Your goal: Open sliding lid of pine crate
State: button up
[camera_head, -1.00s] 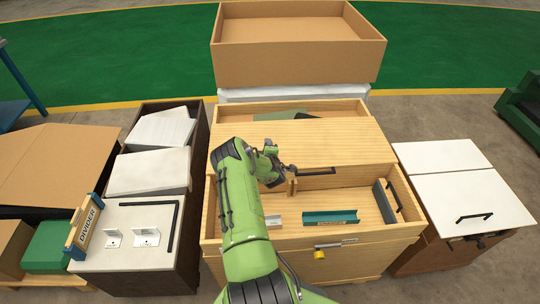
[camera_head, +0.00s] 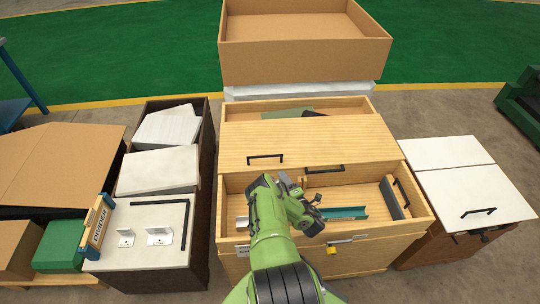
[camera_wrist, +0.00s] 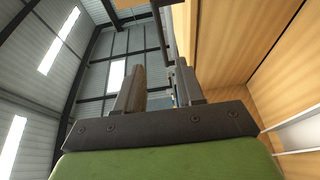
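The pine crate (camera_head: 425,221) stands in the middle of the head view. Its pale wooden lid panel (camera_head: 335,138) covers the middle of the top, leaving a wide opening at the front and a narrow one behind. A black handle (camera_head: 265,157) is on the panel near its front edge, at the left. My gripper (camera_head: 318,203) is over the front opening, in front of the panel and apart from that handle. In the wrist view its two fingers (camera_wrist: 158,88) stand apart with nothing visibly held. Pine boards fill that view's right side.
The front opening holds a teal channel (camera_head: 345,213) and a grey slab (camera_head: 392,198). A second black handle (camera_head: 325,169) lies just below the panel's front edge. A yellow padlock (camera_head: 332,250) hangs on the front. A white-topped cabinet (camera_head: 475,195) stands right, a dark bin (camera_head: 205,140) left.

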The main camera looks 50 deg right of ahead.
jog(key=b, duration=1.5)
send_near(265, 156)
jog(key=b+x, duration=0.1)
jog(key=x, duration=0.4)
jog(key=b+x, duration=0.1)
jog(key=x, duration=0.4)
jog(key=shift+w+d+f+b, duration=0.1)
jog(key=shift+w+f+b, duration=0.05)
jog(key=shift+f+b, duration=0.15)
grip_shut()
jog(key=shift+n+y, duration=0.3)
